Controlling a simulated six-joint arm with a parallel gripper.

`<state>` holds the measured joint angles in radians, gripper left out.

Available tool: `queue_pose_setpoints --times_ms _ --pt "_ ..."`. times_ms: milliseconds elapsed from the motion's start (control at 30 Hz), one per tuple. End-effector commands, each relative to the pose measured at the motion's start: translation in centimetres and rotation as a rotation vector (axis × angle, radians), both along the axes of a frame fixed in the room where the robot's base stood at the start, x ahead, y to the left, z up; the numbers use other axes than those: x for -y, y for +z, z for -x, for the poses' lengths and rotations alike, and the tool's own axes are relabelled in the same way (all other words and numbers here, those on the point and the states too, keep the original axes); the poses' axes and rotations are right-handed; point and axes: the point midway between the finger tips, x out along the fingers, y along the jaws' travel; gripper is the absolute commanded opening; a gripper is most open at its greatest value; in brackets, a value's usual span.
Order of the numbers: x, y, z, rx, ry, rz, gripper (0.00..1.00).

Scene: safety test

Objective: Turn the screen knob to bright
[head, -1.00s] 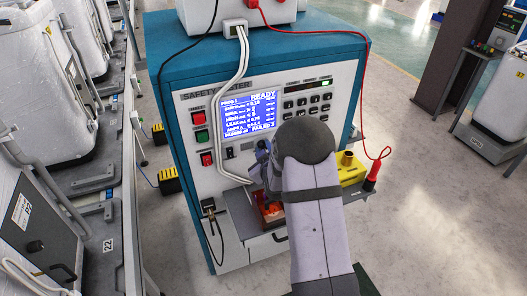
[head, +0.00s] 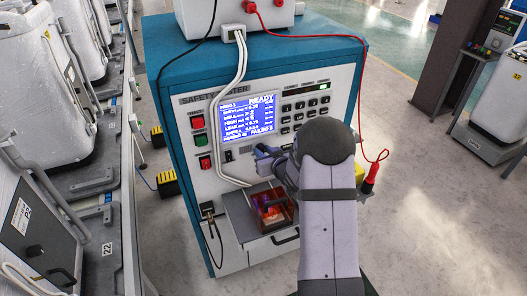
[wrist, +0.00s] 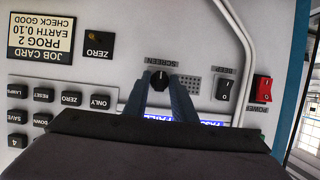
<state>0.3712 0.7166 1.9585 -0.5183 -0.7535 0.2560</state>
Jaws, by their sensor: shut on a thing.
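The black screen knob (wrist: 159,79) shows in the wrist view, which is upside down, under the printed word SCREEN. My gripper (wrist: 160,88) has its two blue-grey fingers on either side of the knob, shut on it. In the head view my gripper (head: 262,151) reaches the panel just below the lit blue screen (head: 248,117), which reads READY. There the knob is hidden behind the fingers. The knob's pointer is hard to read, so I cannot tell its exact setting.
Near the knob are the red power switch (wrist: 262,89), the black beep switch (wrist: 225,88) and a keypad (wrist: 72,98). White cables (head: 236,95) hang left of the screen. An open tray (head: 235,213) juts out below my gripper. A red probe (head: 371,174) stands at right.

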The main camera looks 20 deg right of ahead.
Motion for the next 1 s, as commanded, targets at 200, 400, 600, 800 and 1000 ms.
queue_pose_setpoints --times_ms 200,400,600,800,1000 --pt "0.0 0.1 -0.1 0.004 0.000 -0.005 0.02" --pt "0.0 0.1 -0.1 0.005 0.000 -0.004 0.29" --pt "0.0 0.1 -0.1 0.003 -0.001 -0.004 0.31" --pt "0.0 0.2 0.2 0.003 -0.001 -0.004 0.31" --pt "0.1 0.7 1.6 0.003 -0.001 -0.003 0.31"
